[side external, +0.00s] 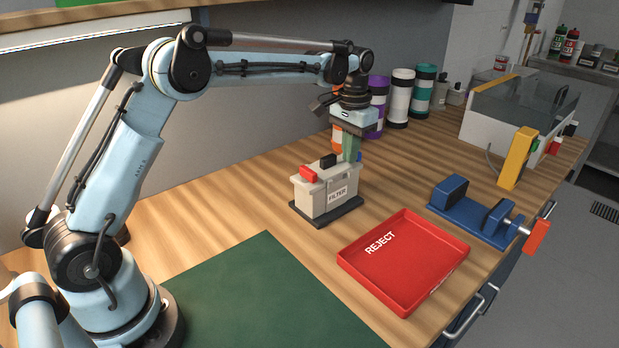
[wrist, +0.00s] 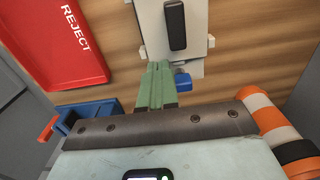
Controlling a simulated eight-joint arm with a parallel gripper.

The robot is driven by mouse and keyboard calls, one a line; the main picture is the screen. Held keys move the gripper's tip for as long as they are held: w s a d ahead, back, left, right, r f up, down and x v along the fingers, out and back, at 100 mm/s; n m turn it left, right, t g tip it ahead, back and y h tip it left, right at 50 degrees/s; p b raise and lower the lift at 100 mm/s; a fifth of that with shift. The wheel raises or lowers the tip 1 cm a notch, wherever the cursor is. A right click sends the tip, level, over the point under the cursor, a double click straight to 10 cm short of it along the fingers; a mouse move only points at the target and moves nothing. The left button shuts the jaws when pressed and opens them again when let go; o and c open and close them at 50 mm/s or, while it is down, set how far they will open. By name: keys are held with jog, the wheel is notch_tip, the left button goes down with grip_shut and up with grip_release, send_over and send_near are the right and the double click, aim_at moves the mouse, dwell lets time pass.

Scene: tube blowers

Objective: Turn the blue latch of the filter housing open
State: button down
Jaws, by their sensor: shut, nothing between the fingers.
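The filter housing (side external: 311,197) is a light grey box on a dark base, with a FILTER label, a black handle (side external: 328,160) and a red latch (side external: 308,173) on top. In the wrist view the housing (wrist: 196,40) is at the top. The blue latch (wrist: 183,82) sits at its near end, just right of my fingers. In the side view only a bit of the blue latch (side external: 359,156) shows behind my fingers. My gripper (wrist: 158,66) has green fingers, shut and empty, pointing down at that end of the housing. I cannot tell whether they touch the latch.
A red REJECT tray (side external: 368,283) lies in front of the housing. A blue vise (side external: 470,215) stands to the right. Several coloured canisters (side external: 400,98) line the back wall. A green mat (side external: 265,300) lies at the front left; bare wood lies left of the housing.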

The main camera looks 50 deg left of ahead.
jog(key=shift+w+d, duration=0.2)
jog(key=shift+r, duration=0.65)
notch_tip(320, 180, up, 6)
jog(key=shift+a+f, duration=0.1)
jog(key=shift+f, duration=0.05)
jog(key=shift+s, duration=0.1)
jog(key=s+d+r+t, duration=0.1)
jog(key=s+t, duration=0.1)
jog(key=s, duration=0.4)
jog(key=s+d+r+t, duration=0.2)
jog(key=s, duration=0.4)
jog(key=s+d+f+t, duration=0.1)
jog(key=s+f+t, duration=0.2)
jog(key=s+f, duration=0.4)
jog(key=s, duration=0.3)
jog(key=shift+s+f, duration=0.4)
